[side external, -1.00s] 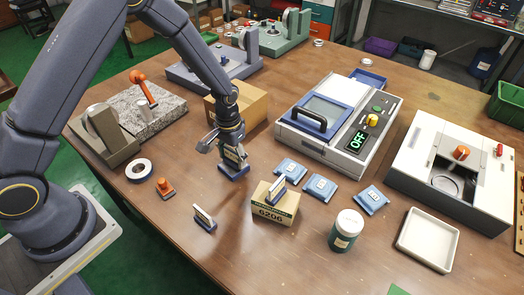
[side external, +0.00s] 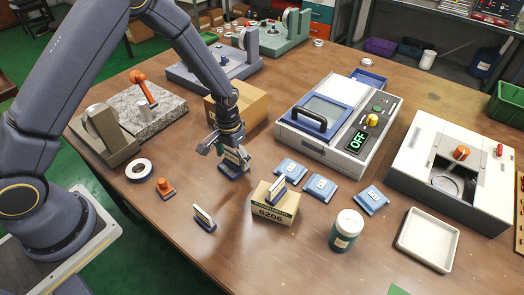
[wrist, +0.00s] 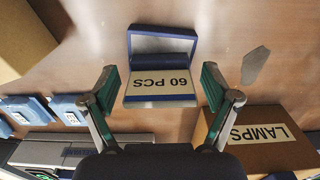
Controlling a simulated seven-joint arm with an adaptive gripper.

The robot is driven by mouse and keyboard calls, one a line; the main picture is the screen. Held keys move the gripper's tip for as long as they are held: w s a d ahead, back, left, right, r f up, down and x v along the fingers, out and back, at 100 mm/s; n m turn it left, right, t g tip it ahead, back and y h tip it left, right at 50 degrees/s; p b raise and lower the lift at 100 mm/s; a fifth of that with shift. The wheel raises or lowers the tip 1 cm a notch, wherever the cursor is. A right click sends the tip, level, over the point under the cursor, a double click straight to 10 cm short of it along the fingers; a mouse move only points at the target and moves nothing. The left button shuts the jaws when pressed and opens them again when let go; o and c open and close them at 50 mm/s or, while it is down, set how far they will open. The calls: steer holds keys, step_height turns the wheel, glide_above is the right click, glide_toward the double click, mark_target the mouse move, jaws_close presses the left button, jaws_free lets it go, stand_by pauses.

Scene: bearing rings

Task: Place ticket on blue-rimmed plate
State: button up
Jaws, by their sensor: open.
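A ticket, a white card marked "60 PCS" (wrist: 160,84) on a blue stand (wrist: 163,43), stands on the table; the side external view shows it under my gripper (side external: 234,152). In the wrist view my gripper (wrist: 158,88) is open, one finger on each side of the card, with gaps visible. A similar ticket (side external: 277,190) stands on the box marked 6206, and another (side external: 204,217) on the table in front. A machine marked OFF has a blue-framed top (side external: 316,112) with a black handle; a blue-rimmed tray (side external: 369,78) lies behind it. I cannot tell which is the plate.
The 6206 box (side external: 268,212), several blue packets (side external: 320,188) and a jar (side external: 345,236) stand to the right. A cardboard box marked LAMPS (wrist: 272,140) is close behind my gripper. An orange-knobbed piece (side external: 164,188) and a roll (side external: 139,170) lie left.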

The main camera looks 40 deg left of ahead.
step_height(320, 180, up, 13)
steer(key=shift+f, duration=0.15)
step_height(320, 180, up, 10)
steer(key=f+t, duration=0.1)
steer(key=t, duration=0.1)
glide_above(231, 151)
steer(key=s+a, duration=0.2)
steer(key=s, duration=0.2)
steer(key=s+a+r+t, duration=0.1)
steer(key=s+r, duration=0.5)
steer(key=r, duration=0.1)
steer(key=s+a+r+t, duration=0.1)
steer(key=s+r+t, duration=0.1)
steer(key=s, duration=0.8)
steer(key=shift+s+a+r+t, duration=0.2)
steer(key=shift+s+r+t, duration=0.1)
steer(key=shift+s+r, duration=0.15)
